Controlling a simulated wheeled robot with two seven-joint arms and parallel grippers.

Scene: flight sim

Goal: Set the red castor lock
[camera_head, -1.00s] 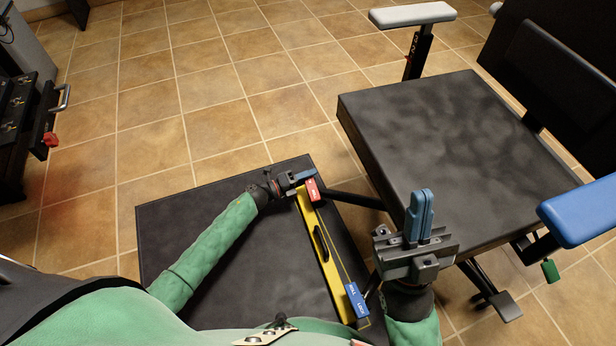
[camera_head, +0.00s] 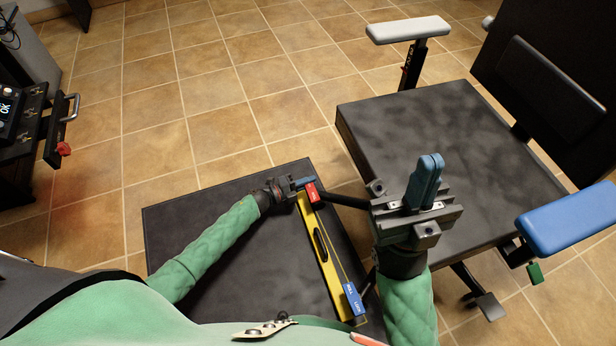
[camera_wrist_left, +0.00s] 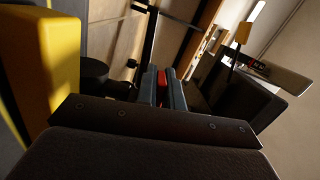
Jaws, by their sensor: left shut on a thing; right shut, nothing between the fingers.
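The red castor lock (camera_head: 313,193) is a small red block at the far end of a yellow bar (camera_head: 321,245) on a black platform. My left gripper (camera_head: 305,182) is at the far end of the bar, its blue fingers against the red lock. In the left wrist view a red piece (camera_wrist_left: 161,87) shows between the two closed fingers (camera_wrist_left: 161,92). The lock's exact tilt is too small to tell. My right gripper (camera_head: 427,180) is shut and empty, raised beside the chair seat, right of the bar.
A blue block with lettering (camera_head: 354,298) sits at the bar's near end. The chair's black seat (camera_head: 450,150) is right of the platform (camera_head: 210,250), with a grey armrest (camera_head: 408,30) and a blue armrest (camera_head: 575,218). A console (camera_head: 20,130) stands at left.

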